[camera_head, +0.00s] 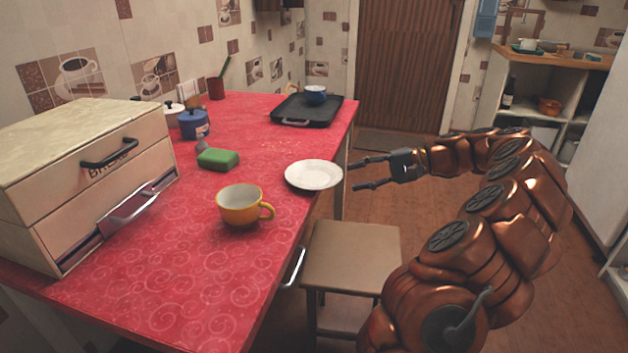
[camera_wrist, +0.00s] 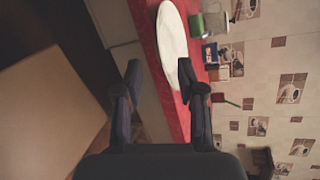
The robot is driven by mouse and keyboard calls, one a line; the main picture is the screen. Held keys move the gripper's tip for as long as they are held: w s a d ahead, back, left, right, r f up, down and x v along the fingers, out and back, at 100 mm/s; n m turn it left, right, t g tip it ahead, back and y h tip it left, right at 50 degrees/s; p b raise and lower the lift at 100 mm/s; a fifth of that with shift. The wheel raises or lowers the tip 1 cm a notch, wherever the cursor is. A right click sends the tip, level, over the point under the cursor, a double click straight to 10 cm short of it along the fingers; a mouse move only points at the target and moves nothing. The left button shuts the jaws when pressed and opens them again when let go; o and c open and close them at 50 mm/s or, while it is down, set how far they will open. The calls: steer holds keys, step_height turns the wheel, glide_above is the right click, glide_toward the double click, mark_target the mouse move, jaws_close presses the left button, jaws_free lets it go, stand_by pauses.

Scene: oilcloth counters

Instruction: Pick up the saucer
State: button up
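The saucer (camera_head: 313,175) is white and round. It lies flat near the right edge of the red counter, and its rim reaches the edge. My gripper (camera_head: 361,175) is just right of the saucer, off the counter's edge, with its two fingers apart and pointing at it. In the wrist view my gripper (camera_wrist: 159,75) is open with nothing between the fingers. The saucer also shows in the wrist view (camera_wrist: 171,35), ahead of the fingertips, with one fingertip overlapping its outline. I cannot tell whether that finger touches it.
A yellow cup (camera_head: 241,205) stands on the counter (camera_head: 150,290) in front of the saucer. A stool (camera_head: 352,258) stands below the counter's edge.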

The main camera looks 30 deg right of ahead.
mark_target(334, 183)
steer(key=shift+s+b+x, duration=0.25)
steer(key=shift+b+x, duration=0.7)
steer(key=shift+x, duration=1.7)
steer(key=shift+w+a+f, duration=0.25)
steer(key=shift+w+a, duration=0.1)
steer(key=shift+a, duration=0.15)
jaws_close()
